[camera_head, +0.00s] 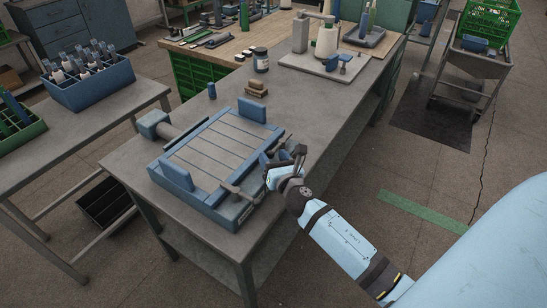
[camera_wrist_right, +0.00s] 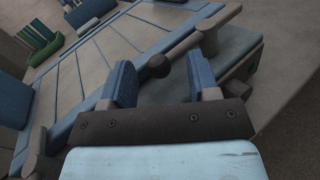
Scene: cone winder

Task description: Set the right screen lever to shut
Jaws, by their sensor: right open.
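The blue screen machine (camera_head: 232,212) stands on the grey bench, with a slatted top and two levers at its near side. My right gripper (camera_head: 272,157) is at its right corner, open. In the right wrist view the right screen lever's dark round knob (camera_wrist_right: 158,66) shows between the two blue fingers of my gripper (camera_wrist_right: 161,80); I cannot tell whether they touch it. The lever's grey bar runs up and right from the knob. In the head view this lever is mostly hidden by my gripper. The other lever (camera_head: 232,188) sits at the front corner. My left gripper is out of view.
Small brown blocks (camera_head: 256,88), a blue cylinder (camera_head: 212,91) and a dark jar (camera_head: 261,60) stand behind the machine. A blue bin of bobbins (camera_head: 95,95) is on the left table. The bench to the right of the machine is clear.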

